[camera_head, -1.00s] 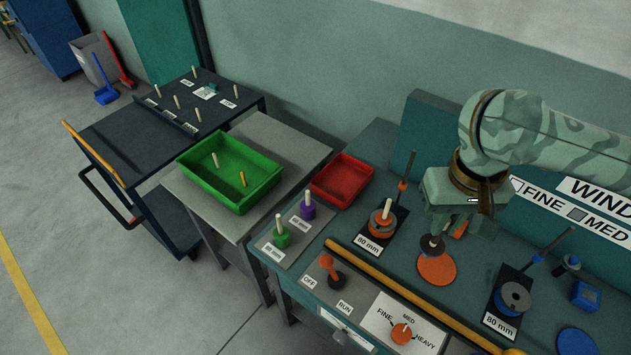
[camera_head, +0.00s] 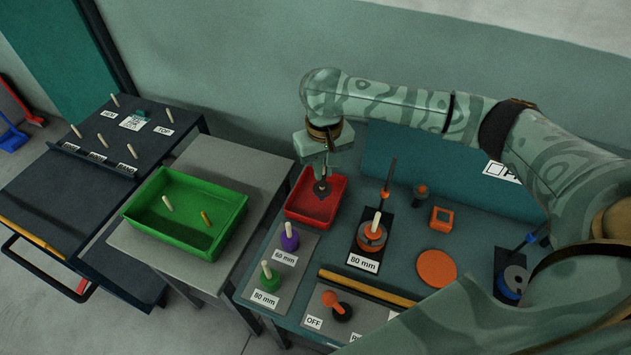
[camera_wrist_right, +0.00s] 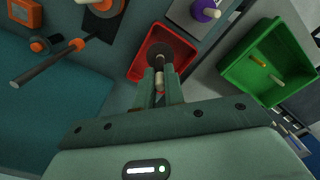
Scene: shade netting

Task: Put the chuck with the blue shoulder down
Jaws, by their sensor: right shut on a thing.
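My right gripper (camera_head: 322,170) is shut on a chuck (camera_head: 322,188), a dark disc with a pale stem, and holds it over the red tray (camera_head: 292,212). In the right wrist view, the pale stem sits between the two fingers (camera_wrist_right: 159,84), with the dark disc (camera_wrist_right: 160,57) beyond the fingertips, in front of the red tray (camera_wrist_right: 137,68). No blue shoulder shows on the held chuck, so I cannot tell its colour. I cannot tell how high it is above the tray floor. My left gripper is not in view.
A purple-shouldered chuck (camera_head: 290,241) and a green-shouldered chuck (camera_head: 269,281) stand on a labelled plate left of centre. An orange spindle station (camera_head: 372,236) stands to the right. The green tray (camera_head: 150,235) holds two pegs. An orange disc (camera_head: 437,268) lies on the bench.

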